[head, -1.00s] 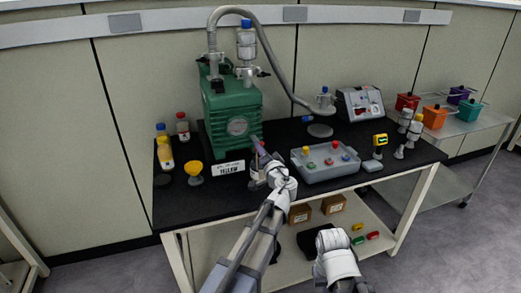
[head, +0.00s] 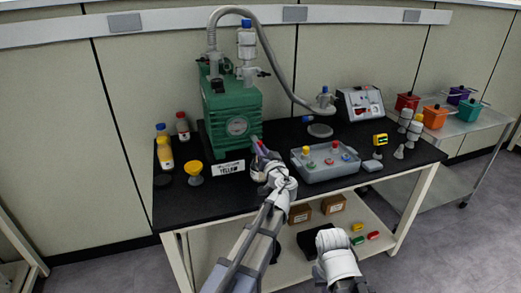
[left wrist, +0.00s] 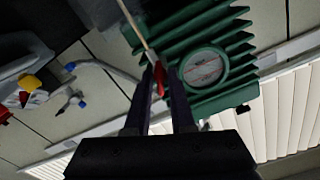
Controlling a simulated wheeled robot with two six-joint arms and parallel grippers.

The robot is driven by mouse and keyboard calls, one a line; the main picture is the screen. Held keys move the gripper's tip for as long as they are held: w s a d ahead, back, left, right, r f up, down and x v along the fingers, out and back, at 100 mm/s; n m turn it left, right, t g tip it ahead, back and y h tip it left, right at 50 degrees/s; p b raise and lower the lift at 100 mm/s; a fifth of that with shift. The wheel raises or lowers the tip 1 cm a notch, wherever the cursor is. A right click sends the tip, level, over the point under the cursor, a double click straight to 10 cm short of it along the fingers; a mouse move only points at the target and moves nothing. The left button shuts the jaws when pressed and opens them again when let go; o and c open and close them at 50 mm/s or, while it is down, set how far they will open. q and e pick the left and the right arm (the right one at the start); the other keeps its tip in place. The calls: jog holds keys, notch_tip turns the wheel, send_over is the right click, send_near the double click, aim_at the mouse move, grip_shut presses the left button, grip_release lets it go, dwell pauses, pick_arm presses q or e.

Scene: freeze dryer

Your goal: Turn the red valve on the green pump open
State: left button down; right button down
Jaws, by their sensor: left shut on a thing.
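The green pump (head: 225,110) stands at the back left of the black table, with its round gauge facing front. In the left wrist view the pump's ribbed body (left wrist: 225,40) fills the upper middle. My left gripper (head: 258,146) is at the pump's lower right front edge. Its fingers are shut on the red valve (left wrist: 157,66), a small red piece between the fingertips in the left wrist view. The fingers and my wrist hide most of the valve in the head view. My right arm shows low in the head view, but its fingers do not show.
A grey tray (head: 325,174) with coloured pieces lies right of my left gripper. A yellow funnel (head: 194,170), a label plate (head: 229,168) and bottles stand to the left. A grey hose (head: 275,60) arches from the pump to the right.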

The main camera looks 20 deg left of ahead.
pick_arm(q)
jog(key=shift+n, duration=2.2)
jog(key=c, duration=1)
grip_release()
jog(key=shift+o, duration=0.2)
jog(key=v, duration=0.7)
jog(key=shift+s+d, duration=0.3)
